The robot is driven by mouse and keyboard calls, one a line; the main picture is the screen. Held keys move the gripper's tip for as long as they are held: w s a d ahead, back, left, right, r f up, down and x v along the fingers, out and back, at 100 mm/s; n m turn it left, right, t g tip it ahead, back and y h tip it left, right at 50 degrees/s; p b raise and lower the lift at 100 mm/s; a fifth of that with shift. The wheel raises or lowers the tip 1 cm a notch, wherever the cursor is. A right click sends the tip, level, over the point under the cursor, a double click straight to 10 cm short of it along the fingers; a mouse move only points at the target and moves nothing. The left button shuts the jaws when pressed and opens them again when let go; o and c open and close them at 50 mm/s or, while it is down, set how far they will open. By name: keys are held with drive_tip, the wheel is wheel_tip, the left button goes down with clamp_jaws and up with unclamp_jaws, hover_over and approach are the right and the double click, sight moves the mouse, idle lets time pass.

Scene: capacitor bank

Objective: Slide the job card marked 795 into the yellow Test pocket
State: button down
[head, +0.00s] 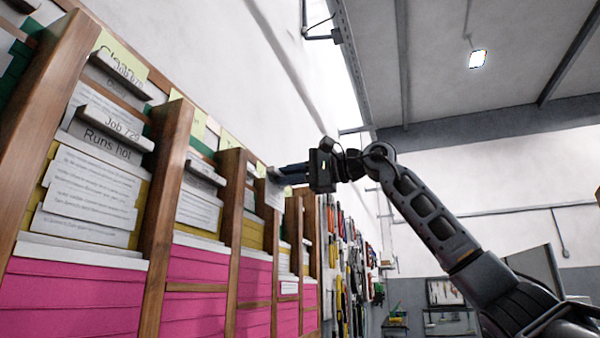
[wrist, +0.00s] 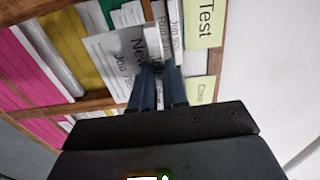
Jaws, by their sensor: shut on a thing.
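My gripper (head: 284,172) reaches from the right to the far part of the wall rack in the head view. In the wrist view its dark blue fingers (wrist: 158,86) are shut on a grey-white job card (wrist: 112,48) reading "New" and "Job 79"; the last digit is unclear. A pale label (wrist: 204,22) reads "Test" at the top of a rack column. In that column a yellow pocket (wrist: 60,38) shows beside the card, which overlaps part of it. The fingers hide part of the card. I cannot tell whether its edge is inside the pocket.
Wooden dividers (head: 165,170) stand out between columns. Other cards, including one marked "Runs hot" (head: 108,138), fill nearby pockets. Pink pockets (head: 75,290) lie below. A neighbouring pale label (wrist: 201,91) starts a column beside Test. Tools (head: 345,270) hang farther along the wall.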

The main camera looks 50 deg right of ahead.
sight(275, 198)
drive_tip(key=shift+f+p+x, duration=0.15)
drive_tip(key=shift+p+x, duration=0.35)
drive_tip(key=shift+x, duration=1.1)
drive_tip(key=shift+f+p+x, duration=0.15)
drive_tip(key=shift+p+x, duration=0.35)
drive_tip(key=shift+x, duration=1.15)
drive_tip(key=shift+f, duration=0.1)
drive_tip(key=shift+f+b, duration=1.5)
drive_tip(key=shift+f, duration=0.8)
drive_tip(key=c, duration=1.1)
unclamp_jaws()
drive_tip(key=shift+o, duration=0.2)
